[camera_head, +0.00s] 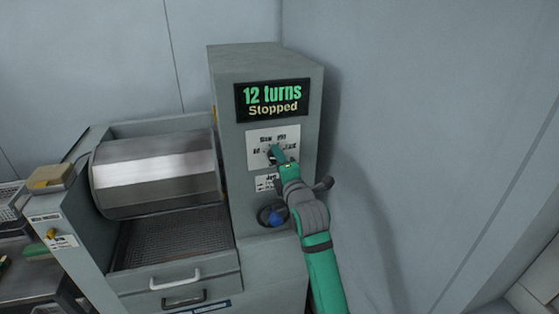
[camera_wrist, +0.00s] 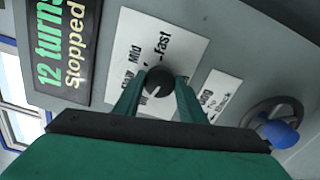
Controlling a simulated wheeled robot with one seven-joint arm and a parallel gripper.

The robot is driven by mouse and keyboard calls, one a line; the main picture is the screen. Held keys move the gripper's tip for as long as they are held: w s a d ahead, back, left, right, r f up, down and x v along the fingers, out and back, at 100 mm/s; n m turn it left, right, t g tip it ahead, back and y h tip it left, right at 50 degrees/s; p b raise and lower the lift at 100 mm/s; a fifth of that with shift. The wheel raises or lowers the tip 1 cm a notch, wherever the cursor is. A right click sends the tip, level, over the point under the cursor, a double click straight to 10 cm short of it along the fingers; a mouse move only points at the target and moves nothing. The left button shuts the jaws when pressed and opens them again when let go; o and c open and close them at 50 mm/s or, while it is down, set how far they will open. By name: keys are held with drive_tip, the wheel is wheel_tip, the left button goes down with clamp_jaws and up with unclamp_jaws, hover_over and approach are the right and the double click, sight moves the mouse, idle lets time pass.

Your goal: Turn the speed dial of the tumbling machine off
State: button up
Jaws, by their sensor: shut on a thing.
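The tumbling machine's control column (camera_head: 232,82) stands in the middle of the head view. Its display (camera_head: 273,98) reads "12 turns" and "Stopped". Below it is a white dial plate (camera_head: 255,137) marked Slow, Mid and Fast. In the wrist view the round black speed dial (camera_wrist: 158,81) sits on this plate. Its pale pointer line is toward the lower left, near a partly hidden label that looks like Off. My green gripper (camera_head: 279,155) is shut on the dial, one finger on each side. The fingers hide part of the plate.
A metal drum (camera_head: 155,172) lies left of the column, above a mesh tray (camera_head: 180,236) and a white-handled drawer (camera_head: 175,279). A handwheel with a blue knob (camera_head: 276,217) is just below the dial, close to my wrist. A bare wall is at right.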

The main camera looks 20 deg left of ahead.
drive_tip(key=o, duration=1.1)
drive_tip(key=shift+a, duration=0.1)
drive_tip(key=v, duration=1.1)
drive_tip(key=shift+f, duration=0.1)
